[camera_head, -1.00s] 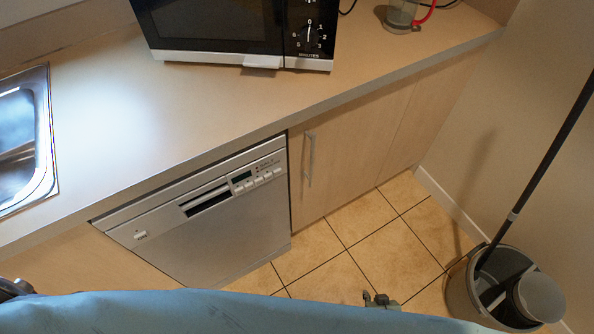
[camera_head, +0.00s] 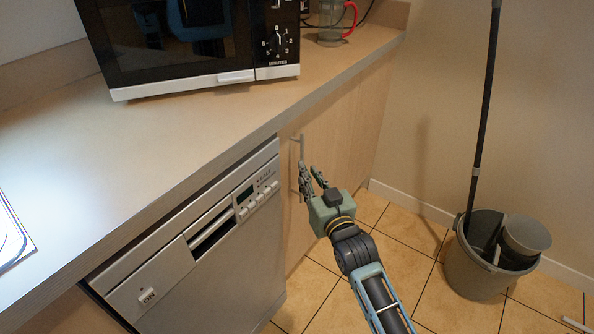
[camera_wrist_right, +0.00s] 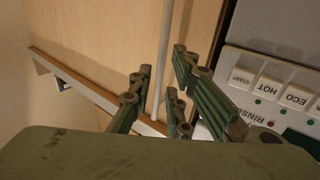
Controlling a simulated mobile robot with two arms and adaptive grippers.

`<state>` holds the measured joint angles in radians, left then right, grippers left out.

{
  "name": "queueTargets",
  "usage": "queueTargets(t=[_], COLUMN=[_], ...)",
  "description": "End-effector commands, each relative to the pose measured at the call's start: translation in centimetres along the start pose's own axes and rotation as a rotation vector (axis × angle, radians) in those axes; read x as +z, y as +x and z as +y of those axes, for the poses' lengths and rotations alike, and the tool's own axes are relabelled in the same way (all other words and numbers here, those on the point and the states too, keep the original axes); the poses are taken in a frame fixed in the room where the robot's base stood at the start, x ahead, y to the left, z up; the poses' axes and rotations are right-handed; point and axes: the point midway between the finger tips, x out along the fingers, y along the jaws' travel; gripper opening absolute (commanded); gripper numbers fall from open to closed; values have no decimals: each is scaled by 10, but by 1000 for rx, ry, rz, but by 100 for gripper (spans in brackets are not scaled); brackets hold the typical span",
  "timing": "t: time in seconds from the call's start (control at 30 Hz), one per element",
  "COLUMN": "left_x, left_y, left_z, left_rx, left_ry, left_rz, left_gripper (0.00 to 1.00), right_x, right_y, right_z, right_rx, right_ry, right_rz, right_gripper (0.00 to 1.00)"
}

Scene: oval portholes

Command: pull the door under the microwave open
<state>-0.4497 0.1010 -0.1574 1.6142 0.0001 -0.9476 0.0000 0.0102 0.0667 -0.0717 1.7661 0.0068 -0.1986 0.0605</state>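The door (camera_head: 335,130) under the microwave (camera_head: 190,45) is a pale wooden cupboard front, and it looks closed. Its upright metal bar handle (camera_head: 301,148) is near its left edge, beside the dishwasher. My right gripper (camera_head: 310,172) is at the handle with its fingers spread, partly covering the bar's lower part. In the right wrist view the handle (camera_wrist_right: 162,50) runs down between the two open green fingers (camera_wrist_right: 165,90); I cannot tell whether they touch it. The door (camera_wrist_right: 90,40) fills the left of that view. My left gripper is out of view.
A silver dishwasher (camera_head: 210,235) stands directly left of the door. The worktop edge (camera_head: 225,160) overhangs both. A grey bucket (camera_head: 475,275) with a mop stands on the tiles to the right. Tiled floor (camera_head: 425,265) between door and bucket is free.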

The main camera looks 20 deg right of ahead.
Motion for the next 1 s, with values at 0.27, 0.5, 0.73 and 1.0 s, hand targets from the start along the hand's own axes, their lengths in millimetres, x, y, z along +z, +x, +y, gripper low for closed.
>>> queueTargets(t=[0.27, 0.5, 0.73, 1.0], left_x=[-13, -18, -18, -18], left_y=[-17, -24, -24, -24], left_z=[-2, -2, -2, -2], left_rx=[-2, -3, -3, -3], left_ry=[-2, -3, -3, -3], left_rz=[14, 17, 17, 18], left_gripper=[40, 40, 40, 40], right_x=[1, 1, 1, 1], right_y=[42, 55, 55, 54], right_z=[-1, -1, -1, -1], right_rx=[-1, -1, -1, -1], right_ry=[1, 1, 0, 0], right_rz=[0, -2, -2, -2], right_gripper=[17, 17, 16, 0])
